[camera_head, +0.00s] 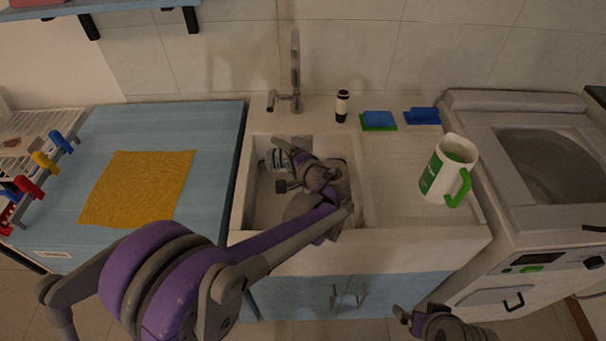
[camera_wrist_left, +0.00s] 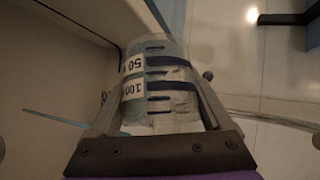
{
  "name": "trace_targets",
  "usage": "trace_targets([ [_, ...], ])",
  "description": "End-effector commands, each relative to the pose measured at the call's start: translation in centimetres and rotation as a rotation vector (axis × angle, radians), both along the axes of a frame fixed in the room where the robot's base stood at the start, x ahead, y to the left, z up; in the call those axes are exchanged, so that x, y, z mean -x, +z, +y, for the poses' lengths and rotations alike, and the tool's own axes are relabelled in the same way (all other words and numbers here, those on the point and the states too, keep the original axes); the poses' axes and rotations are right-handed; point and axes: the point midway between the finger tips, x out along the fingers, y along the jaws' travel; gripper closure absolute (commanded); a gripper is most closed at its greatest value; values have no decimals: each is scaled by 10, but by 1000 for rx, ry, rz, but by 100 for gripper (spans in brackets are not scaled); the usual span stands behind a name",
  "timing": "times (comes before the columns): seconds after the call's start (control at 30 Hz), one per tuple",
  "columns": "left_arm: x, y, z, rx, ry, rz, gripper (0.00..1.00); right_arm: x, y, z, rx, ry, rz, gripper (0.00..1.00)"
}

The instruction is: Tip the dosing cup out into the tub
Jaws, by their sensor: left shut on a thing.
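The dosing cup (camera_wrist_left: 158,85) is clear, with blue bands and labels reading 50 and 100 that appear upside down in the left wrist view. My left gripper (camera_wrist_left: 160,108) is shut on it, one finger on each side. In the head view my left gripper (camera_head: 284,161) is over the sink, and the cup (camera_head: 271,161) shows small at its left. I cannot tell whether the cup holds anything. The tub (camera_head: 553,172) is the open drum of the top-loading machine at the right, well away from the cup. My right gripper (camera_head: 405,318) is partly in view at the bottom.
The sink (camera_head: 249,210) has a tall faucet (camera_head: 295,75) behind it. A white and green jug (camera_head: 443,170) stands on the counter between sink and machine. Sponges (camera_head: 379,119), a brush (camera_head: 422,116) and a dark-and-white bottle (camera_head: 342,105) are at the back.

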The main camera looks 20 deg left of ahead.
Motion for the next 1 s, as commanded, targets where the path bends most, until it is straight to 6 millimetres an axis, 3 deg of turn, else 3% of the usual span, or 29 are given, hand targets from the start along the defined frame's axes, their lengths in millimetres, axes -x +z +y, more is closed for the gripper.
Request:
trace_targets([
  [1.0, -1, 4, -7, -110, -1, 17, 100, 1, -9, 0, 0, 0, 3, 0],
])
